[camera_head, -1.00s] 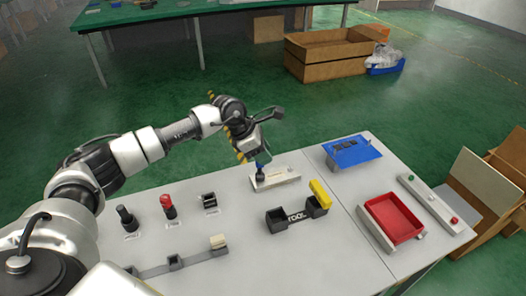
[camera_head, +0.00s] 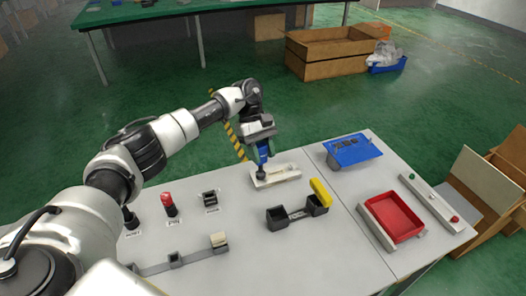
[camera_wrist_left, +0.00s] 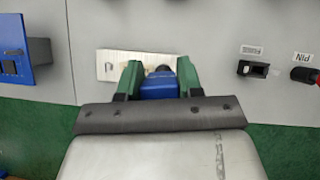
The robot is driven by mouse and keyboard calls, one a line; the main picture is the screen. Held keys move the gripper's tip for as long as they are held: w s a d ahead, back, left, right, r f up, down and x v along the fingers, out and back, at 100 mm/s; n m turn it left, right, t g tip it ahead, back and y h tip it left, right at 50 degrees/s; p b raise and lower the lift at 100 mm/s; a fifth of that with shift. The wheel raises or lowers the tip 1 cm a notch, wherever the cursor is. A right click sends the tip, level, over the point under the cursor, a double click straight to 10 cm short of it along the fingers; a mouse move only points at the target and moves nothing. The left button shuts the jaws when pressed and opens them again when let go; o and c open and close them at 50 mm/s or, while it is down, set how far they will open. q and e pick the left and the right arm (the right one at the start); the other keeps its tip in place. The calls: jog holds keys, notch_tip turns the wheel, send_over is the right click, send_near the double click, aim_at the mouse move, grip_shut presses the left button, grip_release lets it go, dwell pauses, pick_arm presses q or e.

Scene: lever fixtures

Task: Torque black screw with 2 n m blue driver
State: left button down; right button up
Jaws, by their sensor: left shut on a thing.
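My left gripper (camera_head: 262,143) is shut on the blue driver (camera_head: 263,156). It holds the driver about upright, with the dark lower end over the left part of a pale block (camera_head: 286,172) on the table. In the left wrist view the blue driver (camera_wrist_left: 159,87) sits between my green fingers (camera_wrist_left: 159,78), and its dark end shows over the pale block (camera_wrist_left: 112,64). I cannot tell whether the driver touches the block. I cannot make out the black screw. My right gripper is not in view.
A black holder with a yellow part (camera_head: 320,192) stands in front of the block. A blue fixture (camera_head: 352,150) and a red tray (camera_head: 394,217) are to the right. Red-topped (camera_head: 168,203) and black (camera_head: 210,199) fixtures stand to the left. Bare table lies between them.

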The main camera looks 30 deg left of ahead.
pick_arm(q)
jog(key=shift+m+g, duration=0.3)
jog(key=shift+m, duration=0.2)
jog(key=shift+r, duration=0.15)
jog(key=shift+r, duration=0.7)
